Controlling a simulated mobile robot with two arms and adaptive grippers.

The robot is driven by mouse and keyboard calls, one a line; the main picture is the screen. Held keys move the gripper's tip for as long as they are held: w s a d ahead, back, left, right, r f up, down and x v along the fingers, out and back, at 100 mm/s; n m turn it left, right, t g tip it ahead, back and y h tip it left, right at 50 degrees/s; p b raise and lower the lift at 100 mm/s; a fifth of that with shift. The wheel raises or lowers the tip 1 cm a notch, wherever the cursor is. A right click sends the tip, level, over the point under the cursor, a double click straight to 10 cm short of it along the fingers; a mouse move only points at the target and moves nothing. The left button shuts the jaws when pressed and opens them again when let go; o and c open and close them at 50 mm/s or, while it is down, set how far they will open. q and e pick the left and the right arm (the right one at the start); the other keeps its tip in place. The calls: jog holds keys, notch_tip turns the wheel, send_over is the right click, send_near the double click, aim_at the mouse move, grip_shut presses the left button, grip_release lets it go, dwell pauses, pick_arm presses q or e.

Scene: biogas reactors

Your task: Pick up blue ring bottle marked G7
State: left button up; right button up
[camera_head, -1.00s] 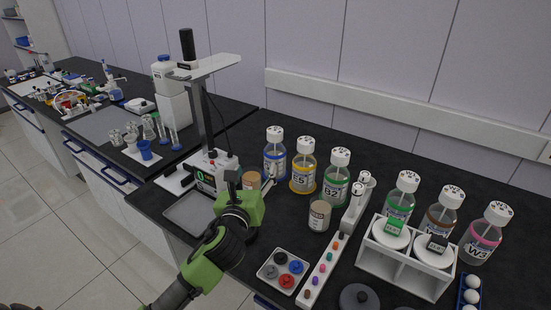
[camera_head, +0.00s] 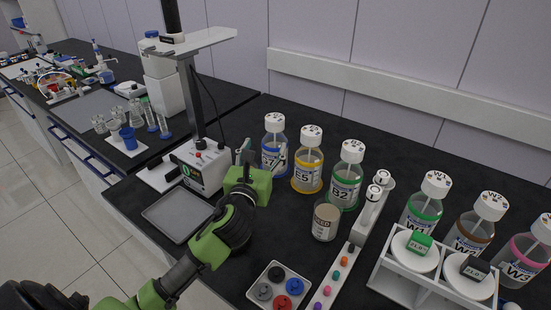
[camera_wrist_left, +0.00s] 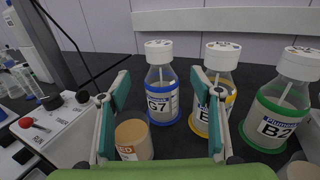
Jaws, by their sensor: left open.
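The blue ring bottle marked G7 (camera_head: 274,148) stands upright on the black bench, left of the yellow ring bottle. It has a white cap, and its label and blue base ring show in the left wrist view (camera_wrist_left: 162,100). My left gripper (camera_head: 262,157) is open and empty in front of the bottle. In the left wrist view its two fingers (camera_wrist_left: 160,88) stand either side of G7 in the picture, with the bottle beyond them. Whether a finger touches it, I cannot tell. My right gripper is not in view.
A yellow ring bottle (camera_head: 308,165) and a green ring bottle B2 (camera_head: 346,178) stand right of G7. A tan-lidded jar (camera_wrist_left: 134,139) sits low between the fingers in the wrist view. A SEED jar (camera_head: 326,220) and a white stand device (camera_head: 203,165) flank my gripper.

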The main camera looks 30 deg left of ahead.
aim_at(273, 133)
pick_arm(q)
jog(key=w+f, duration=0.1)
jog(key=w, duration=0.1)
jog(key=w+a, duration=0.1)
jog(key=w, duration=0.2)
jog(key=w+a+f+b, duration=0.1)
jog(key=w, duration=0.2)
jog(key=shift+f, duration=0.3)
jog(key=shift+x, duration=0.8)
jog(key=x, duration=0.4)
jog(key=shift+w+a+r+p, duration=0.1)
jog(key=shift+w+a+p, duration=0.05)
jog(key=shift+p, duration=0.15)
grip_shut()
jog(key=shift+r, duration=0.25)
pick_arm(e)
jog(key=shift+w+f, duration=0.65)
